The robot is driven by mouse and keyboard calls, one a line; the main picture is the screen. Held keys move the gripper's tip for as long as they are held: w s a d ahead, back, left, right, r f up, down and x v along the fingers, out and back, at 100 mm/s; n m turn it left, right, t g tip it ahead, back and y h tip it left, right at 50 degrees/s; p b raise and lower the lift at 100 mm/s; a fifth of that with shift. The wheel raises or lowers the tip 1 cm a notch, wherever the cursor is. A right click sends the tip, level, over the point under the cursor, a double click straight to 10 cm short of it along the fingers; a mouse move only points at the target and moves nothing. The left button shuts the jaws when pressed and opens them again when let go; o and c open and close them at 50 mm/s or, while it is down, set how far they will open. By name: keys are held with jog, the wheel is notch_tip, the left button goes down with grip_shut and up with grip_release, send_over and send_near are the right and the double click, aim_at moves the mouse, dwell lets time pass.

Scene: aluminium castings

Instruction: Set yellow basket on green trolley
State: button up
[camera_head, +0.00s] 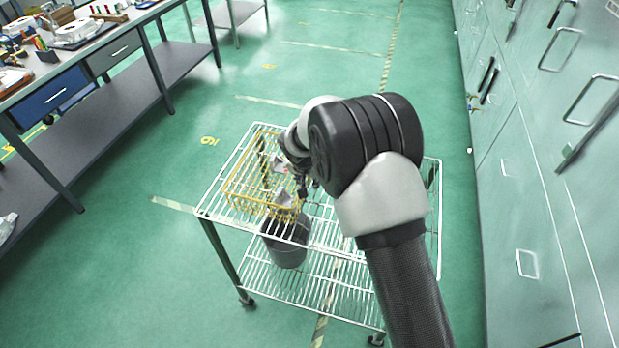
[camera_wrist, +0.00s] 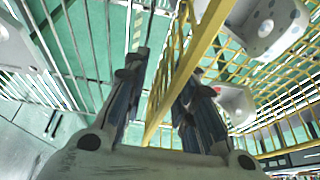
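The yellow wire basket (camera_head: 233,187) rests on the left part of the trolley's top shelf in the head view. The trolley (camera_head: 317,247) has pale wire shelves and dark legs. My gripper (camera_head: 303,190) is at the basket's right side, partly hidden by my arm. In the wrist view, my gripper (camera_wrist: 162,88) has its fingers apart, with the yellow basket's rim (camera_wrist: 172,82) between them and gaps showing on both sides. Grey castings (camera_wrist: 268,25) lie inside the basket. The wire shelf shows beneath, left of the fingers.
A dark grey bucket (camera_head: 287,245) stands on the trolley's lower shelf. A workbench (camera_head: 95,62) with tools runs along the left. Pale cabinets (camera_head: 540,200) with handles line the right. Green floor is open left of and behind the trolley.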

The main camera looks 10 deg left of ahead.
jog(key=p+v, duration=0.2)
jog(key=v, duration=1)
jog(key=shift+a+r+p, duration=0.1)
jog(key=shift+r+p, duration=0.05)
jog(key=shift+p, duration=0.15)
jog(key=s+d+r, duration=0.5)
jog(key=d+r, duration=0.4)
jog(key=d, duration=0.1)
jog(key=s+d+r, duration=0.6)
jog(key=d+r, duration=0.2)
jog(key=d, duration=0.1)
jog(key=s+d, duration=0.4)
jog(key=s, duration=0.6)
jog(key=s+d+r, duration=0.1)
jog(key=s+d, duration=0.4)
jog(key=s, duration=0.5)
jog(key=shift+s+r+n, duration=0.3)
jog(key=shift+r+n, duration=0.05)
jog(key=shift+n, duration=0.05)
